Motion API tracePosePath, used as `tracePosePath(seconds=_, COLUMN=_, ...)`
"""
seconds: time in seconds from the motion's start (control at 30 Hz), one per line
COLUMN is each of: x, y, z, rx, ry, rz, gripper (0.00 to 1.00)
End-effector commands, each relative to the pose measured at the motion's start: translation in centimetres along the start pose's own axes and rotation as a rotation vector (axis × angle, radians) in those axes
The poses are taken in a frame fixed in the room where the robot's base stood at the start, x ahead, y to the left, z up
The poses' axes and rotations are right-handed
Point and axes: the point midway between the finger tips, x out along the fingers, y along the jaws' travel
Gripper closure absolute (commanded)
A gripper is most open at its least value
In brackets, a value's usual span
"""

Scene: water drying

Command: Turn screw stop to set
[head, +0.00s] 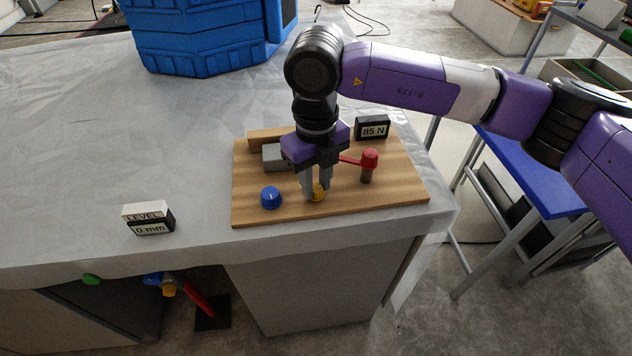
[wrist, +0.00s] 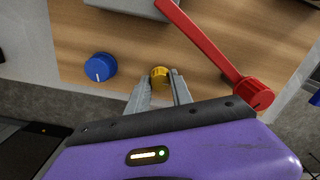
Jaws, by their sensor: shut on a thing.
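My gripper (head: 316,195) points straight down over the wooden board and is shut on a yellow knob (head: 319,191), which I take for the screw stop. In the wrist view the yellow knob (wrist: 160,76) sits between the two grey fingertips (wrist: 160,92). The fingers hide part of the knob in the head view. A blue knob (head: 271,197) with a white mark stands to its left; it also shows in the wrist view (wrist: 100,67). A red lever (wrist: 212,50) with a red knob end (head: 370,158) lies to the right.
The wooden board (head: 250,212) lies near the table's front right corner. A display (head: 373,128) reads 85 N at its back. A LEVEL display (head: 148,219) reads 0 mm on the sheeted table (head: 80,150). A blue case (head: 205,40) stands behind.

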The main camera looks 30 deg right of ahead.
Motion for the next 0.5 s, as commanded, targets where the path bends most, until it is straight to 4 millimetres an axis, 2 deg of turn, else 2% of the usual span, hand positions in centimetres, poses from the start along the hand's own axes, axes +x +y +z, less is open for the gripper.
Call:
tracePosePath(seconds=0.33, x=-0.19, y=0.02, z=0.14, rx=0.004, ry=-0.005, rz=0.001, gripper=1.0)
tracePosePath(seconds=0.37, x=-0.19, y=0.02, z=0.14, rx=0.004, ry=-0.005, rz=0.001, gripper=0.72)
tracePosePath(seconds=0.47, x=-0.16, y=0.01, z=0.12, rx=0.004, ry=-0.004, rz=0.001, gripper=0.52)
tracePosePath(seconds=0.5, x=-0.15, y=0.01, z=0.11, rx=0.003, ry=-0.004, rz=0.001, gripper=0.52)
